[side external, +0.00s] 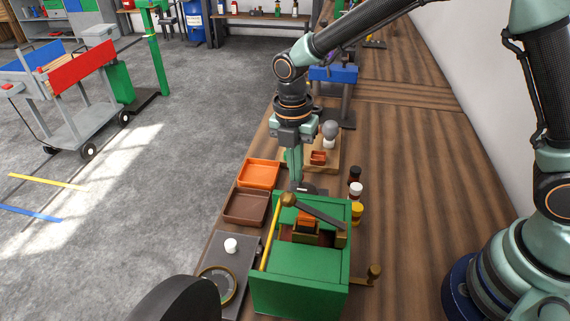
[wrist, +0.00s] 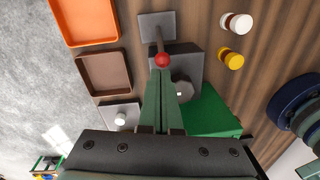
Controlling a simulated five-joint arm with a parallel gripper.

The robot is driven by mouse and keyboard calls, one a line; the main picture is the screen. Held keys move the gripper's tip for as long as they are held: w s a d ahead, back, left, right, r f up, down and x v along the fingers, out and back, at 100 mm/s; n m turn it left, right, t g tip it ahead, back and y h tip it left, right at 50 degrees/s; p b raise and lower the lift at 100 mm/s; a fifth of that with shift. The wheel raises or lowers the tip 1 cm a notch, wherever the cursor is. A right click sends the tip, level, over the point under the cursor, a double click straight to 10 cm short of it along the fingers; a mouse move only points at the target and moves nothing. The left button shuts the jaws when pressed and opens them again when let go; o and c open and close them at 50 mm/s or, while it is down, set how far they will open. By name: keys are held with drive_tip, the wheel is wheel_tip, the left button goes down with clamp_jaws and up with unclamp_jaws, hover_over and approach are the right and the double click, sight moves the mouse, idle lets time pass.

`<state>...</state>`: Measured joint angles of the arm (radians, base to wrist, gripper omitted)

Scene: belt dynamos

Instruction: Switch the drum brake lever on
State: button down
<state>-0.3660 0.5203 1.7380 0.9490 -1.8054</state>
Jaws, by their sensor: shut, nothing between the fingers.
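A lever with a red ball knob (wrist: 162,60) and a grey bar shows in the wrist view, at a grey plate (wrist: 146,24); I take it for the drum brake lever. My gripper (wrist: 162,74) is shut and empty, its fingertips right at the red knob in the picture. I cannot tell whether they touch it. In the side view my gripper (side external: 297,182) points down just behind the green machine box (side external: 300,280). The red knob is not visible there.
An orange tray (side external: 258,173) and a brown tray (side external: 246,207) lie left of my gripper. Several small jars, including a yellow one (side external: 357,213), stand to the right. A dark grey block (wrist: 190,65) is close beside the fingers. Bare bench lies further right.

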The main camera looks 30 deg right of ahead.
drive_tip(key=shift+w+d, duration=0.15)
drive_tip(key=w+d, duration=0.4)
drive_tip(key=shift+d+r, duration=0.15)
drive_tip(key=shift+r, duration=0.25)
drive_tip(key=shift+w+r, duration=0.15)
drive_tip(key=shift+r, duration=0.65)
drive_tip(key=w+d+r, duration=0.4)
drive_tip(key=w+r, duration=0.1)
drive_tip(key=r, duration=0.2)
drive_tip(key=shift+d+r, duration=0.15)
drive_tip(key=shift+r, duration=0.15)
